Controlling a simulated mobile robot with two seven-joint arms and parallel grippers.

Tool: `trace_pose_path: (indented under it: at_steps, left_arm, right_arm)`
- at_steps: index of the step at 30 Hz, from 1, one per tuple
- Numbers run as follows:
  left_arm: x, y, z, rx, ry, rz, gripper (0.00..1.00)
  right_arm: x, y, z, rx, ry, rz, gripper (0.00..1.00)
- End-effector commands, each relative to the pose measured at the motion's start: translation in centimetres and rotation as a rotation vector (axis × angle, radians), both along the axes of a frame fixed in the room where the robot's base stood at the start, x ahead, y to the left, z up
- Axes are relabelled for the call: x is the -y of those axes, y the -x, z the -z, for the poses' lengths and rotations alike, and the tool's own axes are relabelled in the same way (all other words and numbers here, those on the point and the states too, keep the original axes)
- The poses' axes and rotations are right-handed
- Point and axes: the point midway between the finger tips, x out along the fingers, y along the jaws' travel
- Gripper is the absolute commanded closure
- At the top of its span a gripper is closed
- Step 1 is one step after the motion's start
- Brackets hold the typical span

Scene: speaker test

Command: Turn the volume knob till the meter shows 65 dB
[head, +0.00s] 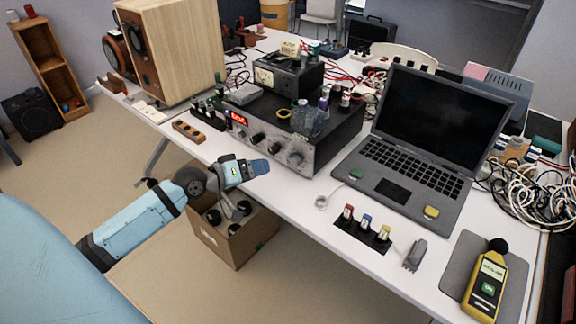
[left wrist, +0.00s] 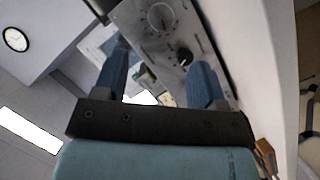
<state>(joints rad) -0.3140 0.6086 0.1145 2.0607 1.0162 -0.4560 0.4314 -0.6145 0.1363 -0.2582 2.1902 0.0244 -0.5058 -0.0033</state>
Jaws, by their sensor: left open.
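The amplifier (head: 318,150) is a grey and black box on the white table, with a red display (head: 239,118) and a row of knobs on its front. A large silver knob (head: 295,159) is at the right of this row, with a smaller dark knob (head: 258,138) left of it. The silver knob (left wrist: 160,17) and a dark knob (left wrist: 184,57) also show in the left wrist view. My left gripper (head: 260,167) is open and empty, in front of the panel and apart from the knobs. The yellow sound meter (head: 486,283) lies at the front right; its reading is too small to tell.
A wooden speaker (head: 178,52) stands at the back left. An open laptop (head: 405,160) is right of the amplifier. A cardboard box (head: 238,243) is on the floor below my left gripper. Cables (head: 535,190) tangle at the right.

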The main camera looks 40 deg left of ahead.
Motion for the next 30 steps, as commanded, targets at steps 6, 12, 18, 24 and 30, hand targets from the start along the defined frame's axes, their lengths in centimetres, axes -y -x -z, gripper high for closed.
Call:
trace_pose_path:
  at_steps: [6,12,18,24,30]
  left_arm:
    - [1.5,-4.0,1.3,0.002,0.002,-0.002,0.35]
    - [2.8,-7.2,2.3,0.001,0.001,0.000,0.35]
    - [3.5,-9.0,2.8,-0.001,0.000,0.000,0.35]
    - [3.6,-9.5,2.9,-0.002,-0.002,0.000,0.35]
    - [3.6,-9.4,2.9,-0.002,-0.002,0.000,0.44]
  right_arm:
    - [-0.1,0.0,0.6,0.000,-0.004,-0.001,1.00]
    - [-0.2,0.0,0.7,0.005,-0.009,-0.002,1.00]
    - [-0.2,0.0,0.7,0.008,-0.013,-0.004,1.00]
    - [-0.2,-0.1,0.5,0.011,-0.015,-0.004,1.00]
    - [-0.2,-0.1,0.4,0.012,-0.015,-0.004,1.00]
